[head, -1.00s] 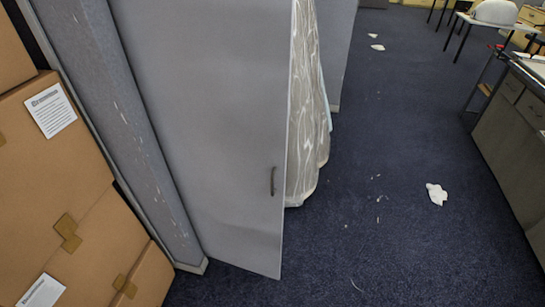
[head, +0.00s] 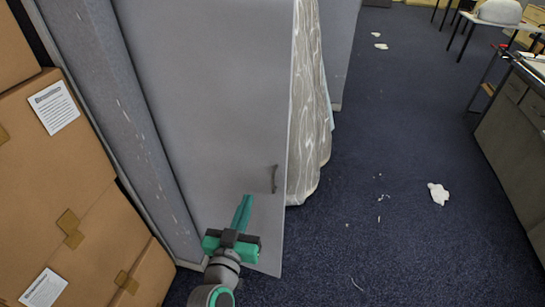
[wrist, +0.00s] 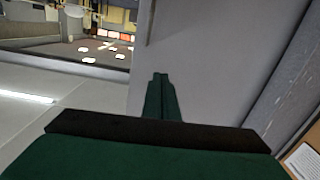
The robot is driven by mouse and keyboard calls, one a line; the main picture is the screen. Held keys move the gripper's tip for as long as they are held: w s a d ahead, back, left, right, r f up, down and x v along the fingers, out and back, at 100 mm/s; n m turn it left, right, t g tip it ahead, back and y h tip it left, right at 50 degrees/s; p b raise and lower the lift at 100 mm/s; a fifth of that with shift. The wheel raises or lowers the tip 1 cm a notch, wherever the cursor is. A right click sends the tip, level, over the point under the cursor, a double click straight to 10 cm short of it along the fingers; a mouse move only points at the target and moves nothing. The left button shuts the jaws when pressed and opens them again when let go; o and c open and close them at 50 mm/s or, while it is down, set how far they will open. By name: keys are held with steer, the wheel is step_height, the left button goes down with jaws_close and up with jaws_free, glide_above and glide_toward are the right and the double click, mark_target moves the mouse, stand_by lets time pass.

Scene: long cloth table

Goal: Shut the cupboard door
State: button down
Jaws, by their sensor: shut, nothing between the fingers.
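The grey cupboard door (head: 215,110) stands open in the head view, its tall flat face toward me. Its dark handle (head: 274,179) is low near the right edge. My green gripper (head: 243,212) is shut and empty, in front of the lower part of the door, left of and below the handle. The door also fills the middle of the wrist view (wrist: 210,60), with the shut fingers (wrist: 160,85) pointing at it. I cannot tell whether the fingertips touch the door. The cupboard's inside is hidden behind the door.
Patterned cloth (head: 310,110) hangs just behind the door's right edge. Cardboard boxes (head: 60,190) are stacked at the left, beside a grey partition post (head: 115,120). Blue carpet (head: 400,130) with white scraps (head: 438,193) lies open to the right. A grey desk (head: 515,150) stands far right.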

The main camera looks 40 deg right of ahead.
steer(key=d+r+m+g+h, duration=0.1)
steer(key=d+r+m+h, duration=0.1)
steer(key=d+r, duration=0.15)
glide_toward(277, 149)
steer(key=x, duration=0.6)
steer(key=shift+d+r, duration=0.1)
steer(key=shift+d, duration=0.05)
steer(key=shift+w, duration=0.2)
